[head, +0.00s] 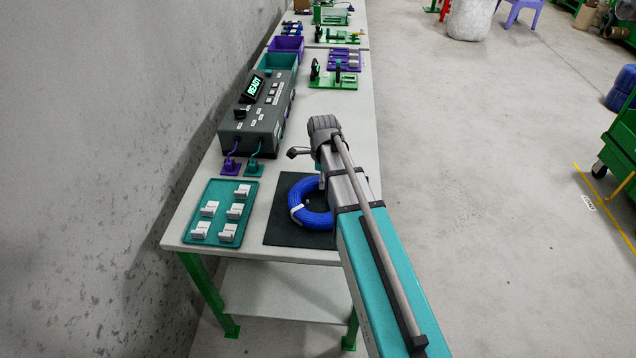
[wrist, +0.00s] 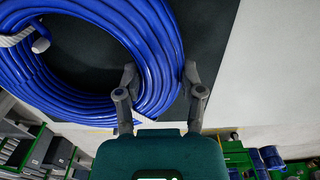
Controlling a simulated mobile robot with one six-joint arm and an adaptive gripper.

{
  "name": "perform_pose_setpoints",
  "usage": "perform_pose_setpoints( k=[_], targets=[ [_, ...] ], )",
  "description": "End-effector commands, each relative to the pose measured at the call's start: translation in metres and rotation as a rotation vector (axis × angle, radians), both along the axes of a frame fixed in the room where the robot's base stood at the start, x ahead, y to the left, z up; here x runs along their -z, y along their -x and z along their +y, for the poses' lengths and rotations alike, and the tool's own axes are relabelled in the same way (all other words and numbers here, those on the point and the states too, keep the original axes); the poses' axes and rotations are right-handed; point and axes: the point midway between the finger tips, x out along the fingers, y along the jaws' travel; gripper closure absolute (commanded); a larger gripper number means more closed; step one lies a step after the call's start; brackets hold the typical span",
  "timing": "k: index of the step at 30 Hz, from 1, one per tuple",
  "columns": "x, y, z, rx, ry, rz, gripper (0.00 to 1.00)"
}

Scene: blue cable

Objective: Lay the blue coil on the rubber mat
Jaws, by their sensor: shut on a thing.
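The blue coil (head: 298,195) is a ring of blue cable with a white tie. In the head view it appears over the dark rubber mat (head: 283,232) at the near end of the bench, partly hidden by my arm. Whether it touches the mat or is just above it, I cannot tell. In the wrist view the coil (wrist: 95,50) fills the upper left, with the dark mat (wrist: 212,40) behind it. My gripper (wrist: 160,76) is shut on the coil's side, one finger on each side of the cable bundle. The head view hides the fingers behind the arm.
A teal tray (head: 224,190) with several white switch-like parts lies left of the mat. A grey control box (head: 260,125) reading READY stands behind, with purple and teal plugs in front. A concrete wall runs along the left; floor is open to the right.

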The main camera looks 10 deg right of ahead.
Motion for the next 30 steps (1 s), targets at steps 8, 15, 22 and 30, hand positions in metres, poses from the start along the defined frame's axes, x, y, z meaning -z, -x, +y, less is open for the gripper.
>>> perform_pose_setpoints(
  k=[8,15,22,30],
  targets=[
    [-0.0002,0.0007,-0.0001,0.000,0.000,0.000,1.00],
    [0.0000,0.0004,-0.0003,0.000,0.000,0.000,0.16],
    [-0.0001,0.0004,-0.0003,0.000,0.000,0.000,0.16],
    [-0.0027,0.0003,-0.0003,0.000,0.000,0.000,0.16]
  ],
)
